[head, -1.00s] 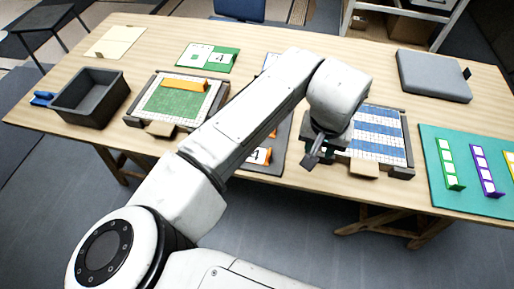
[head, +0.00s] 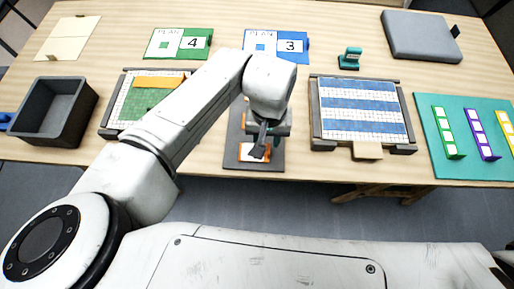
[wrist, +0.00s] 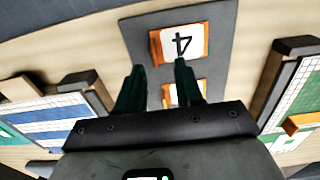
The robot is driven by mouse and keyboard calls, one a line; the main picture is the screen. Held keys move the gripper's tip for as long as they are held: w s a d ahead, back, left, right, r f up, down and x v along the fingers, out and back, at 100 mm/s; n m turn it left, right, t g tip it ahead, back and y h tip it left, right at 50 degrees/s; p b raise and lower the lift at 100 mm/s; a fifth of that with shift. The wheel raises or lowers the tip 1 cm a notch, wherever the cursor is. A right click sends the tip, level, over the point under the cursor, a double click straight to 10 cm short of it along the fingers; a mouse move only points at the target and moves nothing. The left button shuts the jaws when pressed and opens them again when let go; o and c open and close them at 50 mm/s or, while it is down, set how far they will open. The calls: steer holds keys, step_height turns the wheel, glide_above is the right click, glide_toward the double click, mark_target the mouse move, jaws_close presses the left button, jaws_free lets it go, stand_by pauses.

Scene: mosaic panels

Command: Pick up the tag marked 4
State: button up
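The tag marked 4 (wrist: 183,43) has a white face and an orange frame. It lies on the dark grey tray (wrist: 222,20) in the wrist view. It also shows in the head view (head: 246,153), partly covered by my gripper (head: 260,150). In the wrist view my gripper (wrist: 158,68) has its two dark green fingers apart with nothing between them. The tag is just beyond the fingertips in that picture, and I cannot tell the height gap. A second orange-framed tag (wrist: 170,95) lies nearer, partly hidden behind one finger.
A panel with blue stripes (head: 362,103) stands right of the tray, and a green panel (head: 136,104) stands left. Plan cards marked 4 (head: 180,44) and 3 (head: 277,45) lie behind. A black bin (head: 53,112) is far left. A teal mat (head: 463,165) with colored strips is at right.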

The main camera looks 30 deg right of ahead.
mark_target(269, 147)
steer(key=f, duration=0.2)
steer(key=d+f+p, duration=0.1)
steer(key=f, duration=0.1)
steer(key=shift+s+f, duration=0.1)
steer(key=shift+f, duration=0.7)
jaws_close()
